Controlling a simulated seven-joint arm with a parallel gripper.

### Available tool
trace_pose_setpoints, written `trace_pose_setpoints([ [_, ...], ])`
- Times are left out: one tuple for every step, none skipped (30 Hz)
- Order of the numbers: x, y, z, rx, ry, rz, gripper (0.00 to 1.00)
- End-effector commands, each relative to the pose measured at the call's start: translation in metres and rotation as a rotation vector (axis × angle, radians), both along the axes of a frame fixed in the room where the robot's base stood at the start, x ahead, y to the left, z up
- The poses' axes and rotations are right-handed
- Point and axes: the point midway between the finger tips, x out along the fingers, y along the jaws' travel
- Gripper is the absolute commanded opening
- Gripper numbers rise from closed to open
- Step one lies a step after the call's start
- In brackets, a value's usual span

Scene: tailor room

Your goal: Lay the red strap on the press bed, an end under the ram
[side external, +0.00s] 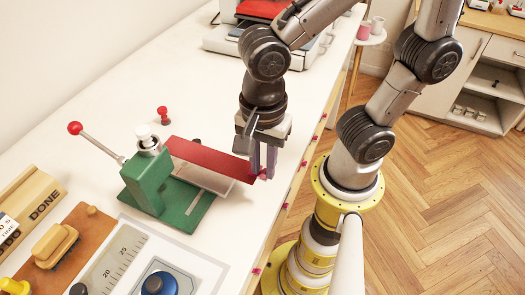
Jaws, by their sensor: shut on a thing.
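The red strap (208,159) is a flat, long strip in the side external view. Its right end is between the fingers of my gripper (263,173), which is shut on it. Its left end lies beside the ram of the green press (150,181); whether it is under the ram cannot be told from this angle. The strap spans above the pale press bed (204,178), and contact with the bed is hard to tell. The press has a lever with a red ball (75,128) on its left.
A small red-topped peg (163,113) stands behind the press. In front lie a ruler plate (115,258), a brown board with a wooden block (55,244), and a blue-knobbed item (159,284).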

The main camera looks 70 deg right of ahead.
Motion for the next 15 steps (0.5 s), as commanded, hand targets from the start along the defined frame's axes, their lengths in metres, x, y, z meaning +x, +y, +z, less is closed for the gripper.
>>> trace_pose_setpoints([
  [0.000, 0.000, -0.003, -0.001, 0.001, 0.001, 0.00],
  [0.000, 0.000, -0.004, -0.001, 0.001, 0.001, 0.00],
  [0.000, 0.000, -0.007, -0.001, 0.001, 0.000, 0.00],
  [0.000, 0.000, -0.009, -0.002, 0.002, 0.000, 0.00],
  [0.000, 0.000, -0.012, -0.002, 0.002, 0.000, 0.00],
  [0.000, 0.000, -0.015, -0.002, 0.002, 0.000, 0.00],
  [0.000, -0.001, -0.018, -0.002, 0.002, 0.000, 0.00],
  [0.000, -0.001, -0.020, -0.001, 0.002, 0.000, 0.00],
  [0.000, -0.001, -0.024, -0.002, 0.002, 0.000, 0.00],
  [0.000, -0.001, -0.027, -0.002, 0.003, 0.000, 0.00],
  [0.000, -0.001, -0.029, -0.002, 0.002, 0.000, 0.00],
  [0.000, -0.001, -0.032, -0.002, 0.003, 0.000, 0.00],
  [0.000, -0.001, -0.034, -0.002, 0.003, -0.001, 0.00],
  [0.000, -0.001, -0.036, -0.002, 0.002, -0.001, 0.00],
  [0.000, 0.000, -0.039, -0.001, 0.002, -0.001, 0.00],
])
